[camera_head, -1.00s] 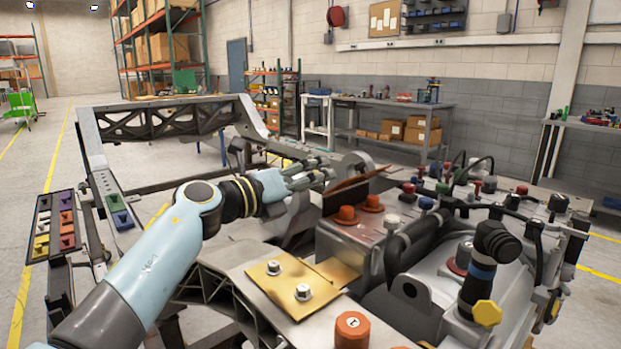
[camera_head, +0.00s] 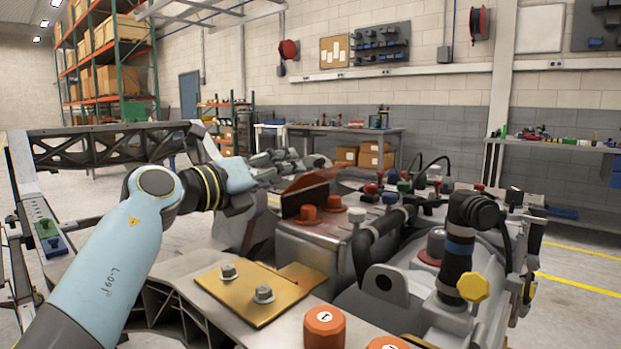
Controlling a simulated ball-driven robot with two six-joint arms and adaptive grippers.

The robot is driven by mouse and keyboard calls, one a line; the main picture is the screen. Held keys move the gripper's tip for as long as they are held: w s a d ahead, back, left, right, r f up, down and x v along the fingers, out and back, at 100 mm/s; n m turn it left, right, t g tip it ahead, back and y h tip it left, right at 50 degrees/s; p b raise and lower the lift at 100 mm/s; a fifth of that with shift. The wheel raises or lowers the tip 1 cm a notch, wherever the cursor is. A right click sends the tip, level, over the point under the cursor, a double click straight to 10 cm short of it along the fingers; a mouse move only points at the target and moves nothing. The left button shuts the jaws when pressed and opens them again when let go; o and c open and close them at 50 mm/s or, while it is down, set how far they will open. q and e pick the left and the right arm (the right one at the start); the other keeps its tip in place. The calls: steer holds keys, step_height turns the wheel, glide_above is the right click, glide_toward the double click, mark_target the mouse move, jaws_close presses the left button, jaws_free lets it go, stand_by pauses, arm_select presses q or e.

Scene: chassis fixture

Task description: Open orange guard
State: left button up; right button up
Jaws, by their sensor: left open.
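The orange guard (camera_head: 306,191) is a thin see-through orange-brown panel. It stands tilted up at the back edge of a grey metal box, behind two orange knobs (camera_head: 309,213). My left arm comes in from the left, and my left gripper (camera_head: 310,162) is open just behind and above the guard. The guard's upper edge partly overlaps the gripper in the picture, so I cannot tell whether the fingers touch it. My right gripper is not in view.
A brass plate with two bolts (camera_head: 258,290) and an orange numbered cap (camera_head: 324,327) lie in front. Black hoses and a black post with a yellow knob (camera_head: 473,287) stand to the right. A metal frame beam (camera_head: 100,147) runs behind on the left.

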mark_target(315, 164)
arm_select(q)
steer(key=b+x, duration=0.1)
steer(key=x, duration=0.9)
steer(key=shift+b, duration=0.4)
steer(key=shift+s, duration=0.1)
steer(key=shift+c, duration=0.3)
steer(key=c, duration=0.7)
jaws_close()
